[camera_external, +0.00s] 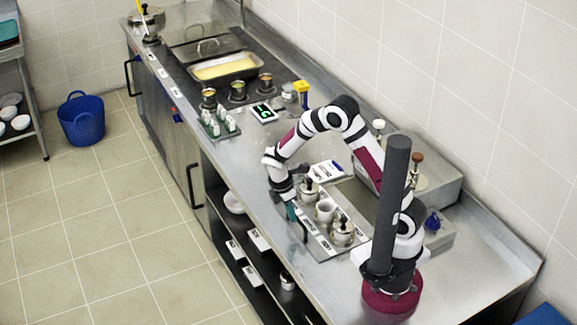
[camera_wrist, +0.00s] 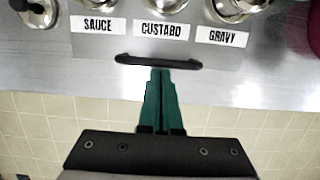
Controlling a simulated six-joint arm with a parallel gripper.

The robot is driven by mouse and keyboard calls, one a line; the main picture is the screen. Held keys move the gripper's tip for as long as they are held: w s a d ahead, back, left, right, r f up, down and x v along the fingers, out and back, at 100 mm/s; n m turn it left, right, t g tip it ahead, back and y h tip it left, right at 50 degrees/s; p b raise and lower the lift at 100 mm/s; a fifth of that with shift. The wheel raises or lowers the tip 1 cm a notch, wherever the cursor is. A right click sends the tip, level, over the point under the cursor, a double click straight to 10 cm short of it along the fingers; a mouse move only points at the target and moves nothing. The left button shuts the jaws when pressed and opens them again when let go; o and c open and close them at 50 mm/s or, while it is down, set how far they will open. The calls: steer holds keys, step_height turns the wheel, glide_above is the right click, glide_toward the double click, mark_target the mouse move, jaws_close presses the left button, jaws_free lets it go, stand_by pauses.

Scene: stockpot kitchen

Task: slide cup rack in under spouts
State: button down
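The cup rack is a flat grey tray with a bare edge strip (camera_wrist: 90,42) labelled SAUCE, a custard label and GRAVY. It also shows on the counter in the external view (camera_external: 320,246). In the external view my gripper (camera_external: 291,211) is low beside the rack's left edge. I cannot make out the spouts.
Grey box units with knobs (camera_external: 418,162) stand along the wall, partly behind my arm. A white labelled block (camera_external: 326,172) lies behind the rack. A small rack of bottles (camera_external: 219,122) is farther off. The counter's front edge (camera_wrist: 60,85) is close to my gripper, with floor beyond.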

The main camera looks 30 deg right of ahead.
steer(key=d, duration=1.6)
steer(key=shift+d, duration=0.15)
steer(key=a, duration=0.4)
steer(key=shift+a+r, duration=0.2)
steer(key=shift+r, duration=0.2)
steer(key=v, duration=1)
steer(key=s+r+m+y, duration=0.2)
steer(key=s+m, duration=0.8)
steer(key=m, duration=0.1)
steer(key=s+r+m+y, duration=0.2)
steer(key=s+r+m, duration=0.1)
steer(key=s+m, duration=0.8)
steer(key=shift+d+r+m, duration=0.2)
steer(key=shift+r+m, duration=0.1)
steer(key=shift+m, duration=0.5)
